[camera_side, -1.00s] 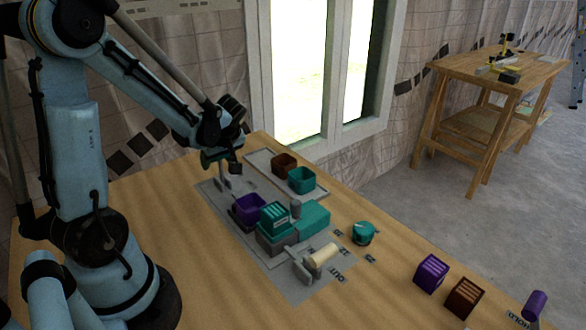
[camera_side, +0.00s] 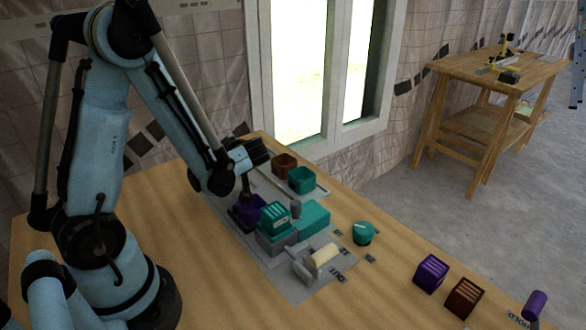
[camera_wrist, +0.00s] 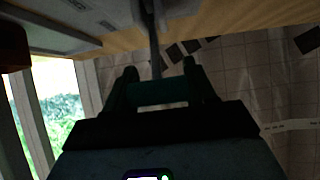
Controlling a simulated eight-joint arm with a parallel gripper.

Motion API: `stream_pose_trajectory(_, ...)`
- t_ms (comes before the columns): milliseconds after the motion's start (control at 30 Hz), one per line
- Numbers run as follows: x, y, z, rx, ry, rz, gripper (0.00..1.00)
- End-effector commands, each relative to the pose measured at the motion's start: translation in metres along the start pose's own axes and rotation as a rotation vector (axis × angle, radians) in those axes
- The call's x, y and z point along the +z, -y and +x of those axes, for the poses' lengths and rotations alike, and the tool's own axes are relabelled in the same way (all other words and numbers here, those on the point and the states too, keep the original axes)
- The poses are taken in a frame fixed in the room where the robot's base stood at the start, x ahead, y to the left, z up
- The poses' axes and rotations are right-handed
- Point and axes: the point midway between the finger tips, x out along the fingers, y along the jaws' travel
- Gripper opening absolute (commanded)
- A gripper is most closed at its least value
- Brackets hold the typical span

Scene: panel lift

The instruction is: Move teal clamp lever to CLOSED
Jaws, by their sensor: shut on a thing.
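In the wrist view, my gripper (camera_wrist: 160,74) has its two dark fingers on either side of a dark teal bar (camera_wrist: 160,93), the handle of the clamp lever. A grey stem (camera_wrist: 153,40) runs from it to the top of the picture. No CLOSED mark is readable.
A teal slotted block (camera_side: 274,217) and a larger teal block (camera_side: 313,214) stand beside the gripper. Brown (camera_side: 283,164) and teal (camera_side: 301,180) bins sit behind. A cream-handled lever (camera_side: 323,255) and a teal knob (camera_side: 363,233) are in front. Purple and brown blocks lie right.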

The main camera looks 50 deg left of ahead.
Motion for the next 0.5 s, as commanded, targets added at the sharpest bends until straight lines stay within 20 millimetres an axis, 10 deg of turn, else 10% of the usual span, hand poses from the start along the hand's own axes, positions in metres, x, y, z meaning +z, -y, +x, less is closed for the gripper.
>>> stream_pose_trajectory(167,0.0013,-0.0001,0.0001,0.000,0.006,0.000,0.01)
stream_pose_trajectory(200,0.0014,-0.0001,0.0001,0.000,0.006,0.000,0.57)
stream_pose_trajectory(300,0.0014,-0.0001,0.0000,0.000,0.006,0.001,0.72)
stream_pose_trajectory(500,0.0010,0.0000,-0.0001,0.000,0.005,0.001,0.77)
